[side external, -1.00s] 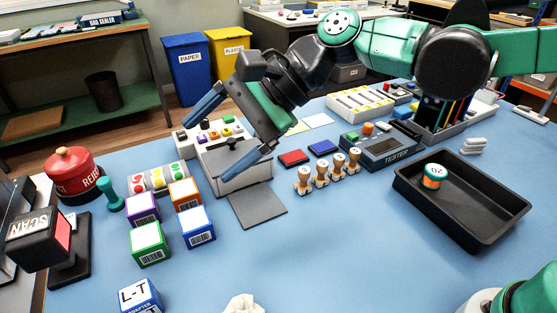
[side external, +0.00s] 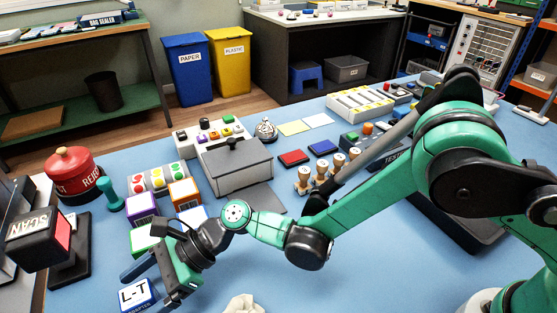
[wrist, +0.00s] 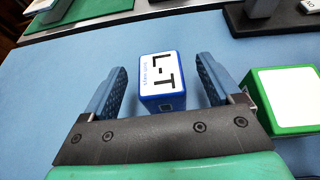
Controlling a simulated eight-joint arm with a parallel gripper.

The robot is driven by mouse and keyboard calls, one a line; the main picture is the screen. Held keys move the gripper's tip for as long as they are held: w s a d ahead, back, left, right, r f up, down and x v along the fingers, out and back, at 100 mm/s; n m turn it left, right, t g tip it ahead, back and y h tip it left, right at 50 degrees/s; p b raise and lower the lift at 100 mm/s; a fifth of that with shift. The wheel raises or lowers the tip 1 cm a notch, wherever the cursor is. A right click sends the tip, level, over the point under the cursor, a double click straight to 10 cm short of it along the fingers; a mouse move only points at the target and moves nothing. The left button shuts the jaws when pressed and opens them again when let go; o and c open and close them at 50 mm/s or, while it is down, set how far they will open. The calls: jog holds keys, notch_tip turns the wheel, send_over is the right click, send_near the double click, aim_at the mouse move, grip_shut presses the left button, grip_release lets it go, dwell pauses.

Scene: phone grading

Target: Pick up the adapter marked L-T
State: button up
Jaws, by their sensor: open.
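The L-T adapter (side external: 139,294) is a small blue block with a white top marked "L-T", standing on the blue table at the front left. In the wrist view the adapter (wrist: 160,78) sits ahead of my palm, between the two blue fingers, with a gap on each side. My gripper (wrist: 160,85) is open and empty. In the side view my gripper (side external: 150,280) is low beside the adapter, and partly hides it.
A green-sided box (wrist: 284,98) stands close to the right finger in the wrist view. Purple (side external: 142,209) and orange (side external: 184,194) boxes stand behind my gripper. The scanner (side external: 45,238) is to the left. A crumpled white item (side external: 243,304) lies at the front.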

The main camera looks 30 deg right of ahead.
jog(key=shift+x, duration=1.3)
jog(key=shift+c, duration=0.2)
grip_shut()
jog(key=shift+r, duration=0.1)
